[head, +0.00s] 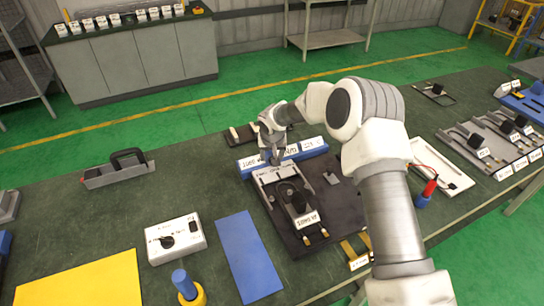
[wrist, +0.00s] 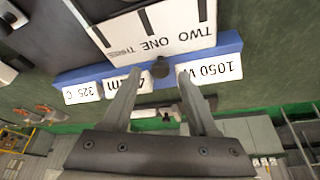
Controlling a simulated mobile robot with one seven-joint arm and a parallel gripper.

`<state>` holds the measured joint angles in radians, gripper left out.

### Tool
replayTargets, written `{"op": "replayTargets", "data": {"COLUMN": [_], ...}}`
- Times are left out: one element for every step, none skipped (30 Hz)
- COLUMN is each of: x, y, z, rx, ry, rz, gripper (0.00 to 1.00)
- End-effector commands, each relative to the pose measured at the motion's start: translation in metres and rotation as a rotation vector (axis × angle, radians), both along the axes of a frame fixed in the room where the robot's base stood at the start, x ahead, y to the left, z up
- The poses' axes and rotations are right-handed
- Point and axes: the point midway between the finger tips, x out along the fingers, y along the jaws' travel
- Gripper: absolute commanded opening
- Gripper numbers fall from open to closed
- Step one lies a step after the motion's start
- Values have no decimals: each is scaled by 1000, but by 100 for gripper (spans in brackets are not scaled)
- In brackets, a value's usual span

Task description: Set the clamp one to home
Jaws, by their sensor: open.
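My gripper (head: 276,160) points down at the far end of a white-and-dark fixture (head: 272,174) on the bench. In the wrist view my gripper (wrist: 159,74) is open, with one finger on each side of a small dark round knob (wrist: 160,67). I cannot tell whether the fingers touch the knob. The knob is at the edge of a white plate (wrist: 155,28) printed "TWO" and "ONE", beside a blue bar (wrist: 228,45). No part is clearly marked as clamp one, and my gripper hides part of the fixture's far end in the head view.
The blue bar (head: 312,147) bears white labels. The fixture sits on a dark base plate (head: 345,205). A white box with a dial (head: 175,240), a blue mat (head: 248,258) and a yellow mat (head: 85,282) lie to the left. A white tray (head: 440,165) is to the right.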

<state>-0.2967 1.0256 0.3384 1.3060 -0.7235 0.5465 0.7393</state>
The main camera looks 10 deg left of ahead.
Motion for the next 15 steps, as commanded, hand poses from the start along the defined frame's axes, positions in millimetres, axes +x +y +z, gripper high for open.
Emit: {"op": "replayTargets", "data": {"x": [1,2,3,4,4,5,5,5,6,6,6,6,6,6,6], "y": [1,1,1,1,2,2,2,2,2,2,2,2,2,2,2], "z": [-5,-7,-9,-11,-12,-13,-14,-14,-15,-15,-15,-15,-15,-15,-15], "rx": [1,1,1,1,1,1,1,1,1,1,2,2,2,2,1], "ry": [1,1,0,1,1,1,0,0,0,0,-1,-1,-1,-1,0], "rz": [0,-1,-1,-1,-1,-1,-1,-1,-1,-1,-1,-1,-1,-1,-1], "gripper": [60,60,60,60,60,60,60,60,60,60,60,60,60,60,60]}}
